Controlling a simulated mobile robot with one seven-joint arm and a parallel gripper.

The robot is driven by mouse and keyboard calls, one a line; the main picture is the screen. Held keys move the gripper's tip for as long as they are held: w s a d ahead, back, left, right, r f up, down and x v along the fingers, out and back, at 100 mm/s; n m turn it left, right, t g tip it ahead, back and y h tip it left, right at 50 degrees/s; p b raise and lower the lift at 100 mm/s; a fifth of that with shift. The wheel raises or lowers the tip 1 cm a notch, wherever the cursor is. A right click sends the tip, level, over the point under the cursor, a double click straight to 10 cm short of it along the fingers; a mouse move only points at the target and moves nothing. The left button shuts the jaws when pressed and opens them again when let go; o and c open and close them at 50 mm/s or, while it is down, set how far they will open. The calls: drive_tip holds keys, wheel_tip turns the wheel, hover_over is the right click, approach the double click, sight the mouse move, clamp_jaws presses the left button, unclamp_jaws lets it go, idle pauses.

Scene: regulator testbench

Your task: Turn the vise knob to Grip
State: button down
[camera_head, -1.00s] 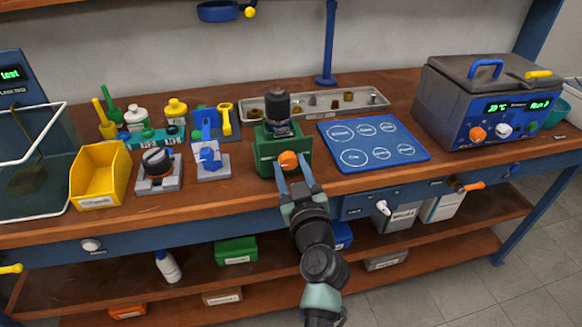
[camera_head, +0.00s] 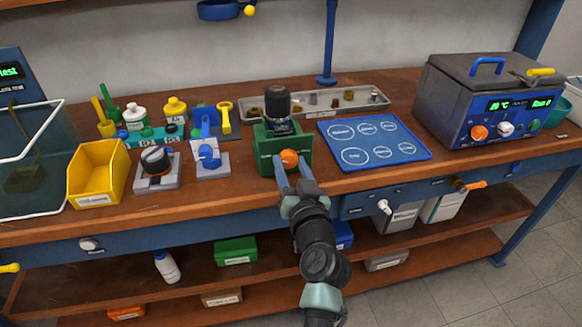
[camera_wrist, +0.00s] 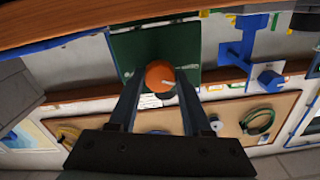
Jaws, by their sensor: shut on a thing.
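The green vise (camera_head: 268,146) stands near the front edge of the wooden bench in the head view, with a dark cylindrical part clamped in its top. Its orange knob (camera_head: 289,158) is on the front face, and it also shows in the wrist view (camera_wrist: 160,75) with a pale pointer mark on its right side. My gripper (camera_head: 290,168) reaches up from the front and is shut on the orange knob, one finger on each side. In the wrist view my gripper (camera_wrist: 160,85) has both fingers against the knob. The lettering around the knob is too small to read.
A blue mat (camera_head: 374,143) with circles lies right of the vise. A grey fixture with a blue clamp (camera_head: 208,155) and a yellow bin (camera_head: 99,172) stand to the left. A metal tray (camera_head: 318,101) lies behind. The bench front carries drawers and small knobs.

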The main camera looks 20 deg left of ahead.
drive_tip(key=m, duration=0.3)
drive_tip(key=shift+m, duration=0.4)
drive_tip(key=m, duration=0.3)
drive_tip(key=shift+m+p, duration=0.3)
drive_tip(key=m+p, duration=0.1)
drive_tip(key=m, duration=0.2)
drive_tip(key=shift+m, duration=0.3)
drive_tip(key=m+p, duration=0.1)
drive_tip(key=m, duration=0.3)
drive_tip(key=shift+r+m, duration=0.1)
drive_tip(key=shift+m, duration=0.2)
drive_tip(key=m+p, duration=0.2)
drive_tip(key=m, duration=0.1)
drive_tip(key=shift+m, duration=0.3)
drive_tip(key=m+p, duration=0.1)
drive_tip(key=m, duration=0.3)
drive_tip(key=shift+p, duration=0.4)
drive_tip(key=m+p, duration=0.2)
drive_tip(key=m, duration=0.2)
drive_tip(key=shift+m, duration=0.4)
drive_tip(key=shift+m+p, duration=0.5)
drive_tip(key=shift+m, duration=0.9)
